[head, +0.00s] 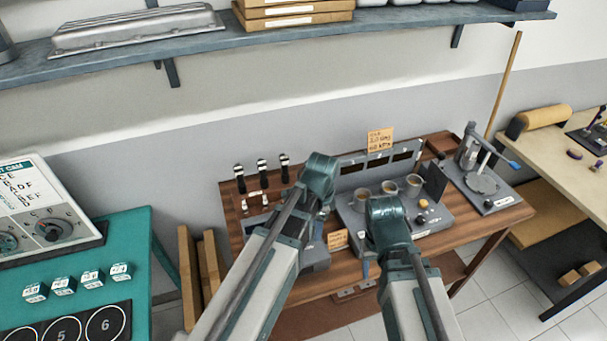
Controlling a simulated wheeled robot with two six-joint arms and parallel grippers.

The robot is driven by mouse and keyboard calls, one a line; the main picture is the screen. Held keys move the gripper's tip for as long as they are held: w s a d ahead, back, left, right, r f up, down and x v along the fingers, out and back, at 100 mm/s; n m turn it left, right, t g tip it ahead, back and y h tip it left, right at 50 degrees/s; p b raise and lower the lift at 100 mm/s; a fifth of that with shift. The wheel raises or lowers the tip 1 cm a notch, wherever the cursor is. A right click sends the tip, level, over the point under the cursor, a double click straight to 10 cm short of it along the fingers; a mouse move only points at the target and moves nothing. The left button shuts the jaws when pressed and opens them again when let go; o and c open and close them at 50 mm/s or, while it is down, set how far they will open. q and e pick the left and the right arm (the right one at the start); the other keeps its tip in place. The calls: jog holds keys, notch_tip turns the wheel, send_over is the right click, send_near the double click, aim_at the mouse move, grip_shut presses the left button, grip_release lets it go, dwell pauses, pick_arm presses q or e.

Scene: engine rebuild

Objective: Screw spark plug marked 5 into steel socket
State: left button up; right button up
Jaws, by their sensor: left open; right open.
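Several upright black-and-white plug-like pieces (262,172) stand at the left of the wooden bench; their numbers are too small to read, so I cannot tell which is marked 5. Some shorter light pieces (266,200) stand in front of them. A grey fixture (435,215) with several round cups holds the bench middle; I cannot single out the steel socket. My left gripper (320,172) is over the bench, right of the plug-like pieces. My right gripper (386,208) is in front of the cups. Both are open, seen from behind, with no held thing visible; my arms hide part of the bench.
The wooden bench (455,242) also carries a grey lever stand (482,180) at right and an orange note card (380,139) at back. A teal table (130,245) at left holds a dial panel, white number blocks (64,286) and circles marked 5 and 6. A shelf (220,42) runs above.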

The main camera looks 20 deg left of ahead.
pick_arm(q)
jog(key=w+a+r+m+p, duration=0.4)
jog(key=w+a+r+m, duration=0.1)
jog(key=r, duration=0.2)
jog(key=shift+p, duration=0.35)
pick_arm(e)
notch_tip(320, 180, up, 7)
pick_arm(q)
jog(key=shift+f, duration=0.1)
notch_tip(320, 180, down, 14)
jog(key=b, duration=1.3)
jog(key=shift+d+r+b, duration=0.1)
jog(key=shift+r+b, duration=0.1)
jog(key=shift+b, duration=0.2)
pick_arm(e)
notch_tip(320, 180, down, 14)
jog(key=shift+r, duration=0.15)
pick_arm(q)
grip_shut()
